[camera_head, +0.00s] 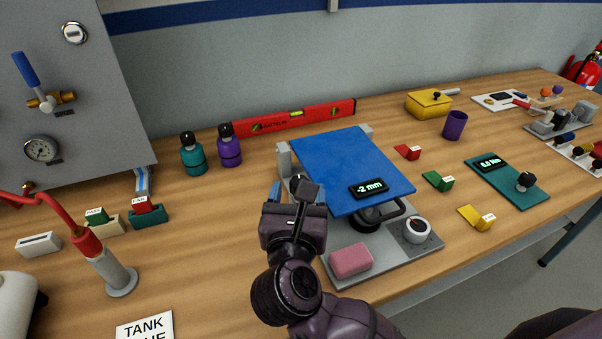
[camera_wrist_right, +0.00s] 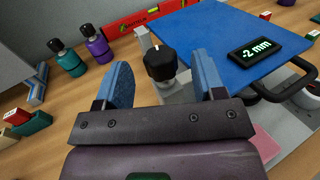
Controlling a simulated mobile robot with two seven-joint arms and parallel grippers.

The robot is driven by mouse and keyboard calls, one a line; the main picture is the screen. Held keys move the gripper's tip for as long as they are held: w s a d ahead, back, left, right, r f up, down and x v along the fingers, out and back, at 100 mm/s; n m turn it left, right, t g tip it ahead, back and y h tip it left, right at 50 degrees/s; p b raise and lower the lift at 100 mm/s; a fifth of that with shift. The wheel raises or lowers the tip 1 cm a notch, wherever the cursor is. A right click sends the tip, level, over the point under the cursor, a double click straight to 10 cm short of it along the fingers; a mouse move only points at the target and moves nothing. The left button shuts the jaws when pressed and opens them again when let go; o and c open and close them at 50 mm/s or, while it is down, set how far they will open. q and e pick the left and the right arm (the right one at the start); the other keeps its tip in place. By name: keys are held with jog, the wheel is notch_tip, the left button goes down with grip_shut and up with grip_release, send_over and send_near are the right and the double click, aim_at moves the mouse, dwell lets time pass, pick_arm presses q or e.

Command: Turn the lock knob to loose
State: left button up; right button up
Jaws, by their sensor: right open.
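The knob (camera_wrist_right: 160,63) is black with a white pointer mark and stands on a grey post beside the blue tilted plate (camera_head: 345,165). In the right wrist view it lies between the two blue fingers of my right gripper (camera_wrist_right: 163,82), which is open, with gaps showing on both sides. No loose or tight label is readable. My left gripper is out of view.
The grey base (camera_head: 395,263) carries a pink block (camera_head: 351,260) and a white dial (camera_head: 417,229). Behind stand a teal bottle (camera_head: 193,154), a purple bottle (camera_head: 229,147) and a red level (camera_head: 298,118). Coloured wedges and a teal board (camera_head: 508,188) lie right.

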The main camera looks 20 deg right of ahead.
aim_at(301, 176)
jog(key=shift+x, duration=2.45)
